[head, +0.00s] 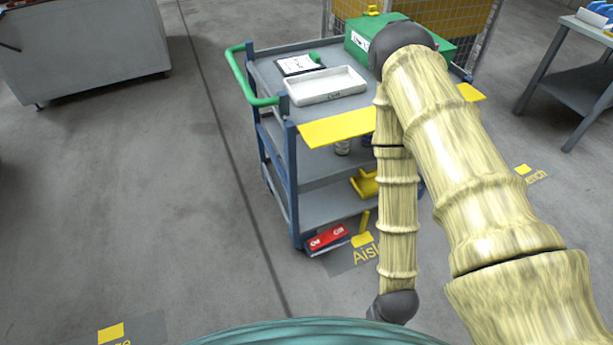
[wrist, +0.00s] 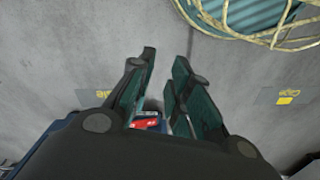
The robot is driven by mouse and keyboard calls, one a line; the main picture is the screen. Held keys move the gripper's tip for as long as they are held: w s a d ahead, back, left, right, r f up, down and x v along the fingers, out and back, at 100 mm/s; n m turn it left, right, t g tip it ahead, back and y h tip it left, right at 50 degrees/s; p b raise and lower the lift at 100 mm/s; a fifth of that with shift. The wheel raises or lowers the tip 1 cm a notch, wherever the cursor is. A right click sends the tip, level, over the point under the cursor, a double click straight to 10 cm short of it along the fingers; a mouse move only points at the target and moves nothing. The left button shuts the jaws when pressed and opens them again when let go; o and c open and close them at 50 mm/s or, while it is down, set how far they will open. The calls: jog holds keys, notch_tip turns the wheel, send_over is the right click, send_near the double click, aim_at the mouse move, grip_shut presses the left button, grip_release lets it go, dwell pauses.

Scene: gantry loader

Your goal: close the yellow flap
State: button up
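The yellow flap (head: 338,128) is a long flat strip along the near edge of the top deck of a blue and grey cart (head: 294,175). It sticks outward, roughly level with the deck. My arm crosses in front of it and hides its middle; its right end shows beyond the arm. My gripper (wrist: 165,62) shows in the wrist view with its two dark fingers apart and nothing held between them. It points at bare floor, and the flap is not seen there. The head view does not show the fingers.
On the top deck are a white tray (head: 326,86), a clipboard (head: 299,64) and a green case (head: 447,52). A red box (head: 327,237) lies on the bottom shelf. A green handle (head: 238,78) juts out left. Floor at left is clear.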

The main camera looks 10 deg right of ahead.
grip_shut()
jog(key=w+d+r+m+t+y+b, duration=0.1)
jog(key=w+d+r+m+t+b, duration=0.15)
jog(key=w+m, duration=0.4)
jog(key=w+d+r+m+t+y+b, duration=0.1)
jog(key=w+d+r+m, duration=0.25)
jog(key=w, duration=0.65)
jog(key=w+d+r+m+t+b, duration=0.1)
jog(key=w+d+r+m+t, duration=0.1)
jog(key=w+m, duration=0.5)
jog(key=w+d+r+m+t+y+b, duration=0.2)
jog(key=w+d+r+m+t+b, duration=0.45)
jog(key=w+d+r+m, duration=0.75)
jog(key=shift+w+a+f+m+t+b, duration=0.85)
jog(key=shift+w+a+b, duration=1.35)
jog(key=shift+w, duration=2.8)
jog(key=shift+d+r+p, duration=0.15)
jog(key=shift+r+p, duration=0.55)
jog(key=shift+r, duration=1.35)
